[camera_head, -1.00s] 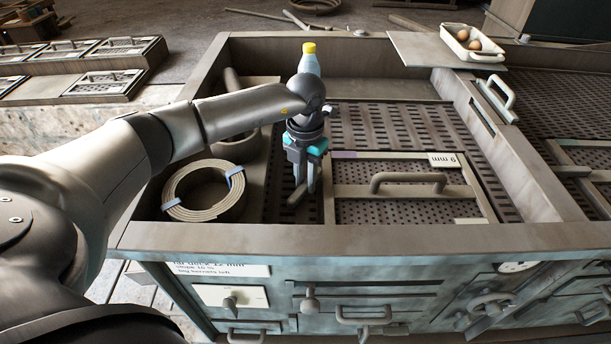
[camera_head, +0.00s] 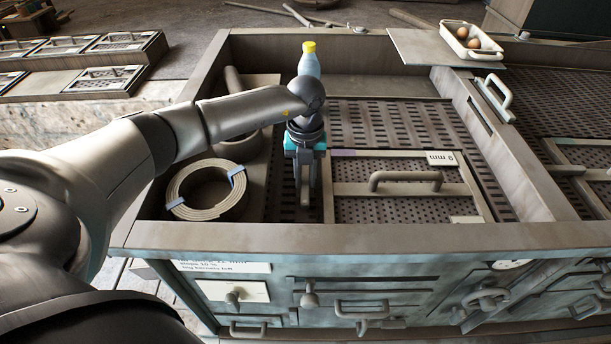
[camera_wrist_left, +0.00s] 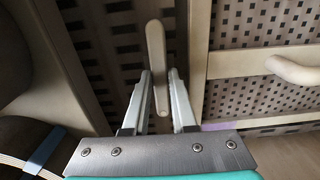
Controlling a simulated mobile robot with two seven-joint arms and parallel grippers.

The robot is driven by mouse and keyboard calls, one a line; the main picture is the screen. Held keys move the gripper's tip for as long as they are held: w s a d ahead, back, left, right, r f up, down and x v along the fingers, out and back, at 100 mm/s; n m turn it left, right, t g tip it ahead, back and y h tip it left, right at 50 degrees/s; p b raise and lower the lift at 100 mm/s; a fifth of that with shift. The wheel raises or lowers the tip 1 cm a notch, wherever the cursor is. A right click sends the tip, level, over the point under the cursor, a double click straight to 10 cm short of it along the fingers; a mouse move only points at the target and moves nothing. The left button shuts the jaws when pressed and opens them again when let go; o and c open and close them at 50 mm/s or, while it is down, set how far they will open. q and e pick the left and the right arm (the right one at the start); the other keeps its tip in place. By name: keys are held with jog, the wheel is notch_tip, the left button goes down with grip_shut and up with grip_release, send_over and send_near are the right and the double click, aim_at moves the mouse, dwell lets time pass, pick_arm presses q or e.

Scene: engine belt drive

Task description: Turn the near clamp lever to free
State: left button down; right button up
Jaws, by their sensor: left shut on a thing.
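The near clamp lever is a short grey bar with a rounded end, in the head view (camera_head: 305,197) just left of the framed screen panel. In the wrist view the lever (camera_wrist_left: 156,58) points away from the gripper, roughly in line with the slotted deck's edge. My left gripper (camera_head: 305,172) points down over it, and its fingers (camera_wrist_left: 160,92) sit on both sides of the lever, shut on it. The lever's pivot is hidden by the gripper. My right gripper is not in view.
A framed screen (camera_head: 403,211) with an arched handle (camera_head: 406,177) lies right of the gripper. A coiled belt (camera_head: 204,212) lies to the left. A yellow-capped bottle (camera_head: 310,62) stands behind the wrist. The box's front wall (camera_head: 330,238) runs in front. A tray of eggs (camera_head: 472,43) is at far right.

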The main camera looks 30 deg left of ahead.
aim_at(306, 182)
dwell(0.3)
pick_arm(q)
jog(key=c, duration=0.7)
grip_release()
jog(key=shift+r, duration=0.1)
notch_tip(306, 182, up, 15)
jog(key=shift+r+b, duration=0.1)
jog(key=shift+b, duration=0.25)
